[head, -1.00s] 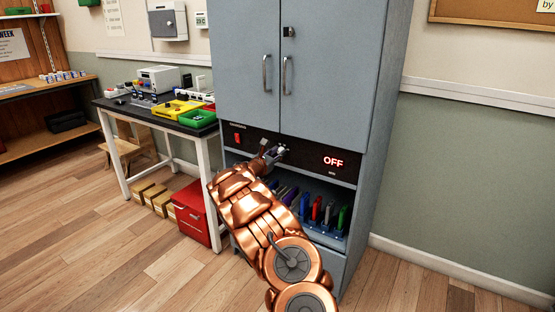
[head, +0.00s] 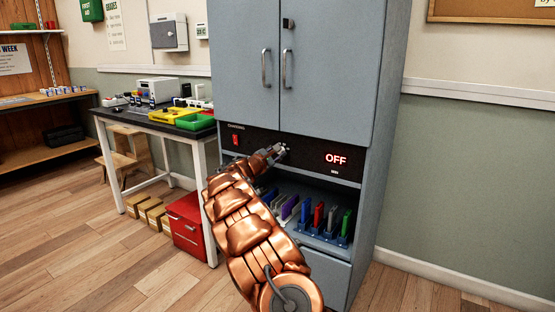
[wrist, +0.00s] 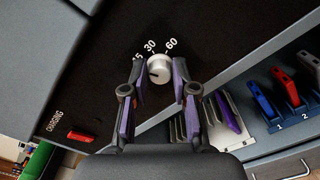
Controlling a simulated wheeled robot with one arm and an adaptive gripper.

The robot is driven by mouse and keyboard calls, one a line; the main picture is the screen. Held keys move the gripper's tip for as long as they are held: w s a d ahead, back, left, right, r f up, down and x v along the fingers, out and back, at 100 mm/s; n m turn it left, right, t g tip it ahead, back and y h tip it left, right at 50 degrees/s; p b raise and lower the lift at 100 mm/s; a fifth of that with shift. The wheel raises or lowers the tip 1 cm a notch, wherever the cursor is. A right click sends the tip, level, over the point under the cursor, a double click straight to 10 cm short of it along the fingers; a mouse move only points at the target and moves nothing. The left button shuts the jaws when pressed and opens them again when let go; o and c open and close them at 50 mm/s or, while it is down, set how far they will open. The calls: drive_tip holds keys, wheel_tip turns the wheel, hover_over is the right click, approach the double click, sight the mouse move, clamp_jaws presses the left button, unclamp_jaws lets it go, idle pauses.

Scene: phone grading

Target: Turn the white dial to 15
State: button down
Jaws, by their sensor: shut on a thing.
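The white dial (wrist: 159,66) sits on the black control panel (wrist: 105,85), with a dark pointer mark toward its lower left. Printed 30 and 60 stand above it in the wrist view; a partly covered number ending in 5 is at its upper left. My gripper (wrist: 158,74) has one purple-padded finger on each side of the dial and is shut on it. In the head view my gripper (head: 278,153) is at the panel and mostly hides the dial. The red display (head: 336,159) reads OFF.
A red switch (wrist: 80,136) marked CHARGING is left of the dial. Below the panel, an open shelf holds several colored phones in slots (head: 318,216). Grey cabinet doors (head: 330,75) are above.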

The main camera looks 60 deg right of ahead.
idle(0.5)
drive_tip(key=c, duration=0.9)
unclamp_jaws()
drive_tip(key=shift+a, duration=0.1)
drive_tip(key=a, duration=1.1)
drive_tip(key=shift+s+a, duration=0.25)
drive_tip(key=shift+a, duration=0.15)
